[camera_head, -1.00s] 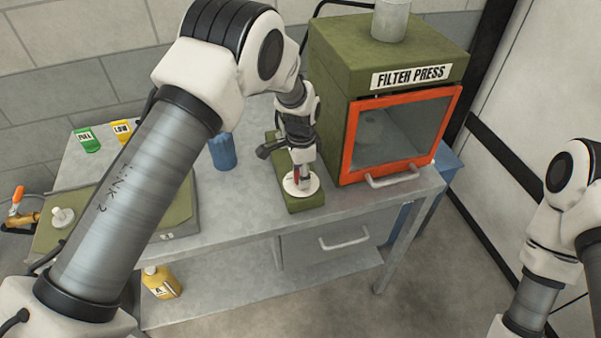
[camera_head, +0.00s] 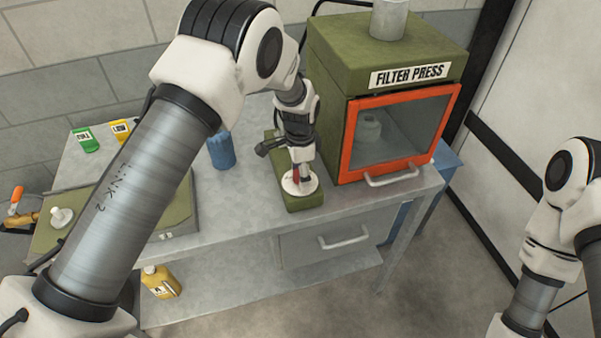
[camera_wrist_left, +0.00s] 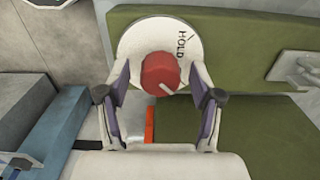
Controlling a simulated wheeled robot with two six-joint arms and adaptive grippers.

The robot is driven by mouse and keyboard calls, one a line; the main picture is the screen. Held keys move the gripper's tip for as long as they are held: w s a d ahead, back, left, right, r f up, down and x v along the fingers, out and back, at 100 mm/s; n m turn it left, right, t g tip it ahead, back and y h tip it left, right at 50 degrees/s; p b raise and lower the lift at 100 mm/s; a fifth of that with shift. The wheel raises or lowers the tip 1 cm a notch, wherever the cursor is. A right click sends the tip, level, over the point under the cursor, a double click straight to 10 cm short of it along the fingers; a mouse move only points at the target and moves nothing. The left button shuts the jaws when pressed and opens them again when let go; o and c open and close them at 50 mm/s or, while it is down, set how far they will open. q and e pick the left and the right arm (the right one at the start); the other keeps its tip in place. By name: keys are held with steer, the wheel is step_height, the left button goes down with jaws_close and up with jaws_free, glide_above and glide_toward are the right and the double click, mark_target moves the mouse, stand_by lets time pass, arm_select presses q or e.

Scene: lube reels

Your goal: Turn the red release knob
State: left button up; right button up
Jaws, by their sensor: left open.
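The red release knob (camera_wrist_left: 160,73) shows in the left wrist view on a round white plate (camera_wrist_left: 137,38) marked HOLD. Its white pointer line points to the lower right, away from the HOLD mark at upper right. My left gripper (camera_wrist_left: 161,82) is open, one finger on each side of the knob, with gaps visible between fingers and knob. In the head view my left gripper (camera_head: 300,178) points down over the white plate (camera_head: 309,187) on a green base (camera_head: 305,204), mostly hiding the knob. My right arm shows at the right edge; its gripper is out of view.
The green filter press (camera_head: 335,85) with its orange-framed window (camera_head: 400,130) stands close right of my left gripper. A blue cylinder (camera_head: 222,151) stands to the left. A green box (camera_head: 86,140) and yellow box (camera_head: 120,131) stand farther left. The metal bench (camera_head: 240,205) is bare in front.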

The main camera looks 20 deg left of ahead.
arm_select(q)
step_height(320, 180, up, 12)
steer(key=shift+f, duration=0.15)
steer(key=shift+w, duration=0.1)
stand_by(0.3)
